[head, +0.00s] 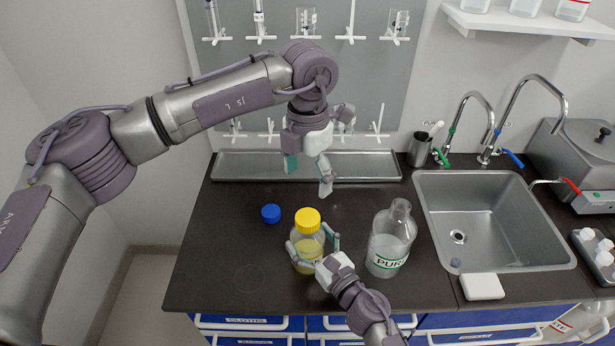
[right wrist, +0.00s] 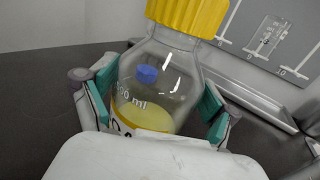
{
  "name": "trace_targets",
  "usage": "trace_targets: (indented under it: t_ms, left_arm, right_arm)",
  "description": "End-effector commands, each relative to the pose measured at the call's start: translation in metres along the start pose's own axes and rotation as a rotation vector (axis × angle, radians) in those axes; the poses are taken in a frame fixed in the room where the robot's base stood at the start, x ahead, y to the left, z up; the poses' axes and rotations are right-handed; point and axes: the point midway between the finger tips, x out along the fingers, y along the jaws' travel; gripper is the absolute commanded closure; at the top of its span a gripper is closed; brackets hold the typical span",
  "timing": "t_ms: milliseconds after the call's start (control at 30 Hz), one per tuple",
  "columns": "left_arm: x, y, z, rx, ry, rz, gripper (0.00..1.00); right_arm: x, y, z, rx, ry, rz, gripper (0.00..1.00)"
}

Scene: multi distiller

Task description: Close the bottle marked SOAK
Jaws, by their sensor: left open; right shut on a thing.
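A clear glass bottle (head: 307,250) with pale yellow liquid stands on the dark counter. A yellow cap (head: 307,220) sits on its neck; I cannot tell how tight it is. In the right wrist view the bottle (right wrist: 150,90) shows a volume mark and a label mostly hidden by my gripper, so its name is unreadable. The yellow cap (right wrist: 188,14) is on top there. My right gripper (head: 312,243) is shut around the bottle's body. My left gripper (head: 308,175) is open and empty, pointing down above the counter, behind and above the bottle.
A loose blue cap (head: 271,213) lies left of the bottle. A larger clear bottle marked PUR… (head: 389,245) stands close on the right, without a visible cap. A metal tray (head: 235,165) runs along the back. A sink (head: 495,225) is at right.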

Motion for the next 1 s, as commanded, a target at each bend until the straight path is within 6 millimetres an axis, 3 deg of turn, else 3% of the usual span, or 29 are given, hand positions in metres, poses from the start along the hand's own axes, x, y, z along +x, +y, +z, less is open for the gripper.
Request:
trace_targets:
  t_ms: [33, 100, 533, 1000]
  left_arm:
    - [0.000, 0.000, 0.000, 0.000, 0.000, 0.000, 0.18]
    - [0.000, 0.000, 0.000, 0.000, 0.000, 0.000, 0.18]
    - [0.000, 0.000, 0.000, 0.000, 0.000, 0.000, 0.18]
    - [0.000, 0.000, 0.000, 0.000, 0.000, 0.000, 0.18]
  right_arm:
    - [0.000, 0.000, 0.001, 0.000, -0.001, 0.000, 0.10]
    - [0.000, 0.000, 0.001, 0.000, -0.001, 0.000, 0.00]
    - [-0.007, 0.000, -0.001, 0.000, 0.001, -0.001, 0.00]
    - [-0.098, 0.000, -0.001, 0.002, 0.002, -0.001, 0.00]
